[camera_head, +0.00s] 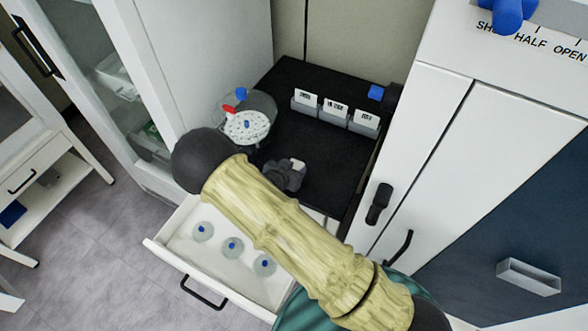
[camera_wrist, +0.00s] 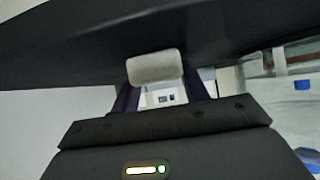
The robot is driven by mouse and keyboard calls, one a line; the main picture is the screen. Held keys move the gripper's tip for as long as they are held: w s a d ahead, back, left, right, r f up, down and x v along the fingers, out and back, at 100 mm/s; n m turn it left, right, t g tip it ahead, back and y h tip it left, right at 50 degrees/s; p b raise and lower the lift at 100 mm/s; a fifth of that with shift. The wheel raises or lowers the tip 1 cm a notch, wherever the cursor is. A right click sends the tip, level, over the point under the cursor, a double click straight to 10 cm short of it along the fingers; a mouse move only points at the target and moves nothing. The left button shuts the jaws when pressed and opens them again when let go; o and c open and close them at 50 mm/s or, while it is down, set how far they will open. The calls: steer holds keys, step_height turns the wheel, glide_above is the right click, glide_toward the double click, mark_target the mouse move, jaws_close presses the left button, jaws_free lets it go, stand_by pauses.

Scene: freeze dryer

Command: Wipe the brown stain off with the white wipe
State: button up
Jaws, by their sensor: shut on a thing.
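The white wipe (camera_wrist: 155,67) is a small pale block between the fingertips of my gripper (camera_wrist: 160,85) in the wrist view. My gripper is shut on it. In the head view a small part of the wipe (camera_head: 298,163) shows at the tip of my gripper (camera_head: 290,172), over the black worktop (camera_head: 290,85). In the wrist view the wipe is close to the dark surface (camera_wrist: 220,30); I cannot tell if they touch. I see no brown stain in either view; my arm hides part of the worktop.
A clear round vessel with a white perforated disc (camera_head: 246,127) stands left of my gripper. Several labelled grey boxes (camera_head: 335,112) stand at the back right. An open white drawer (camera_head: 180,248) with round blue-centred items lies below the worktop. A white cabinet (camera_head: 405,150) borders the right.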

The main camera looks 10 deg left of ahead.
steer(key=shift+c, duration=0.4)
steer(key=shift+r+p, duration=2.45)
steer(key=shift+r, duration=0.6)
steer(key=shift+s+f, duration=0.1)
